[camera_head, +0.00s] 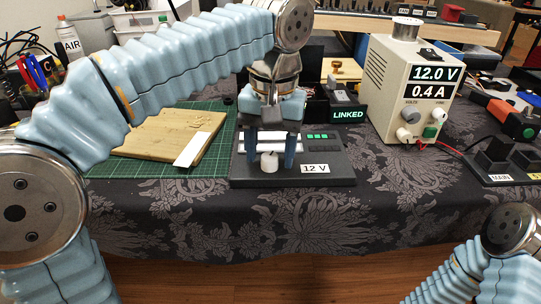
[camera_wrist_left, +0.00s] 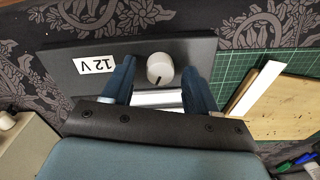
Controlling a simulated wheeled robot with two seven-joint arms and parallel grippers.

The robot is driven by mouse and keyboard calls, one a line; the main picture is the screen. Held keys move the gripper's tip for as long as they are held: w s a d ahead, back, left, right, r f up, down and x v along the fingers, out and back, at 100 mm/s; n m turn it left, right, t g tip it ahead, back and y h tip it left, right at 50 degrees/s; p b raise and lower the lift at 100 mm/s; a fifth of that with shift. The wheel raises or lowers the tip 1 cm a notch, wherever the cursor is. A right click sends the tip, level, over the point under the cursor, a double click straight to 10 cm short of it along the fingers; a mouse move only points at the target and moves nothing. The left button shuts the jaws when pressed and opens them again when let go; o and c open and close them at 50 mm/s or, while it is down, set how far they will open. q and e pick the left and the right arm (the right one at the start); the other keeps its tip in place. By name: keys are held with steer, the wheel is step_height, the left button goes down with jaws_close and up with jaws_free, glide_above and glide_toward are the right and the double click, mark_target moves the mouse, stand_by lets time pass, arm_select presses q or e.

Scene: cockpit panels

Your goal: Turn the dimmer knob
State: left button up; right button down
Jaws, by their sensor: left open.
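The dimmer knob (camera_head: 269,162) is a small white round knob on a dark control panel (camera_head: 342,171) at the table's front edge. In the left wrist view the knob (camera_wrist_left: 160,66) shows a dark pointer line, and the panel (camera_wrist_left: 195,47) carries a white "12 V" label. My left gripper (camera_head: 269,155) points down over the panel. Its open blue fingers stand on either side of the knob, and the left wrist view shows gaps between them and it (camera_wrist_left: 159,72). I cannot tell the exact fingertip height. Of my right arm only links show; its gripper is out of view.
A power supply (camera_head: 404,92) reading 12.0 V and 0.4 A stands right of the panel. A "LINKED" display (camera_head: 348,115) is behind it. A wooden board (camera_head: 165,142) lies on a green mat (camera_head: 112,166) at left. The patterned cloth in front is clear.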

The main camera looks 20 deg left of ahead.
arm_select(q)
steer(key=shift+f, duration=0.2)
steer(key=shift+c, duration=0.3)
steer(key=c, duration=1)
